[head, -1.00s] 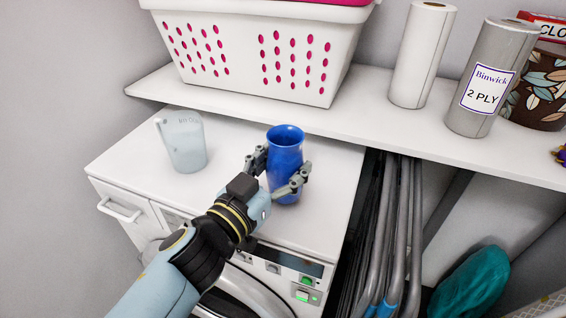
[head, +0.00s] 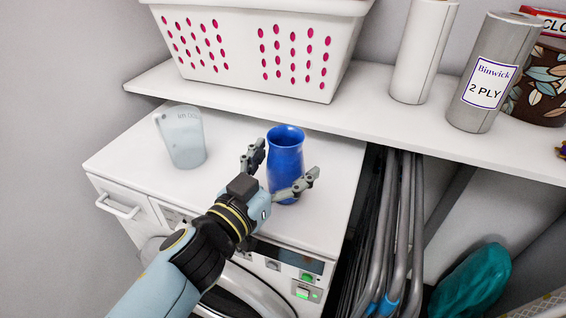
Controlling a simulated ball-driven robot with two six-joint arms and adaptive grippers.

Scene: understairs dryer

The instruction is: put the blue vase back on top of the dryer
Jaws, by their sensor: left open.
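The blue vase (head: 286,160) stands upright on the white top of the dryer (head: 230,208), near its right side. My left gripper (head: 280,168) is open, with one finger to the left of the vase and the other in front of its lower right side. The fingers stand apart from each other around the near side of the vase. The lowest part of the vase is partly hidden by the right finger. My right gripper is not in view.
A translucent measuring jug (head: 182,138) stands left of the vase on the dryer. A shelf (head: 350,118) behind holds a white basket (head: 255,45) and paper rolls (head: 490,75). Folded grey metal frames (head: 400,230) stand right of the dryer.

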